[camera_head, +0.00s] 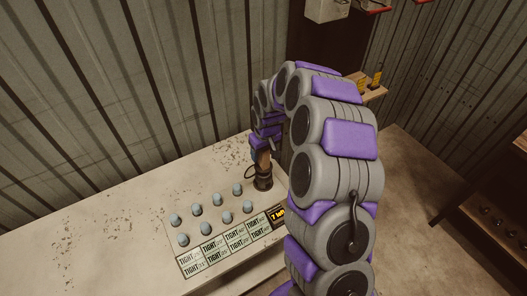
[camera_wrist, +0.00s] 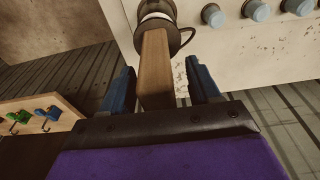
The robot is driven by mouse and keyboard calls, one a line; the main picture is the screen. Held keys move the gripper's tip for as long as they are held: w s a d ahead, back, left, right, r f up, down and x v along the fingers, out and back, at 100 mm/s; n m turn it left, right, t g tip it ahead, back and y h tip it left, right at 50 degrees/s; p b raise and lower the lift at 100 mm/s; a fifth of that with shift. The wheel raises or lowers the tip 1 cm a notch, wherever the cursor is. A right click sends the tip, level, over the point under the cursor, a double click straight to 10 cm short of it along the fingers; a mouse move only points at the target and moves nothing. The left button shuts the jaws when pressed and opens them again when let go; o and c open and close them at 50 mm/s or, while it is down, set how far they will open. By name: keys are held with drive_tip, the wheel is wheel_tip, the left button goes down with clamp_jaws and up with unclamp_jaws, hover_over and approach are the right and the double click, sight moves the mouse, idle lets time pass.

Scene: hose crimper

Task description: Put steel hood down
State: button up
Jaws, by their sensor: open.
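A thing with a wooden handle and a dark round metal base (camera_head: 263,182) stands upright on the pale table at its right end. I take it for the steel hood, though I cannot be sure. Its wooden handle (camera_wrist: 155,75) shows in the wrist view, with a pale-and-dark ringed end beyond it and a thin dark loop at its side. My gripper (camera_wrist: 160,68) is open, with one blue finger on each side of the handle. A gap shows on the right; the left finger is closer. In the head view my arm partly hides the gripper.
Several grey-blue knobs (camera_head: 198,210) stand on the table panel left of the base, above labels reading TIGHT (camera_head: 232,240). The left of the table (camera_head: 90,230) is clear. A wooden board with coloured hooks (camera_wrist: 40,118) is at left in the wrist view.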

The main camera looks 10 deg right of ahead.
drive_tip(key=shift+a, duration=0.1)
drive_tip(key=shift+r, duration=0.15)
drive_tip(key=r, duration=0.4)
drive_tip(key=s+r, duration=0.1)
drive_tip(key=r, duration=0.2)
drive_tip(key=r+p, duration=0.1)
drive_tip(key=r, duration=0.3)
drive_tip(key=shift+s+d+r, duration=0.3)
drive_tip(key=shift+s+d, duration=0.05)
drive_tip(key=s+a+r+m+g, duration=0.1)
drive_tip(key=s+r, duration=0.3)
drive_tip(key=s, duration=0.7)
drive_tip(key=s+a+r+g, duration=0.1)
drive_tip(key=s+r, duration=0.4)
drive_tip(key=s, duration=0.7)
drive_tip(key=s+d+f+m+g, duration=0.1)
drive_tip(key=s+m, duration=0.1)
drive_tip(key=s, duration=1.5)
drive_tip(key=shift+s+d+m, duration=0.25)
drive_tip(key=shift+m, duration=0.05)
drive_tip(key=shift+f, duration=0.1)
wheel_tip(320, 180, down, 4)
drive_tip(key=b, duration=0.4)
drive_tip(key=shift+f, duration=0.15)
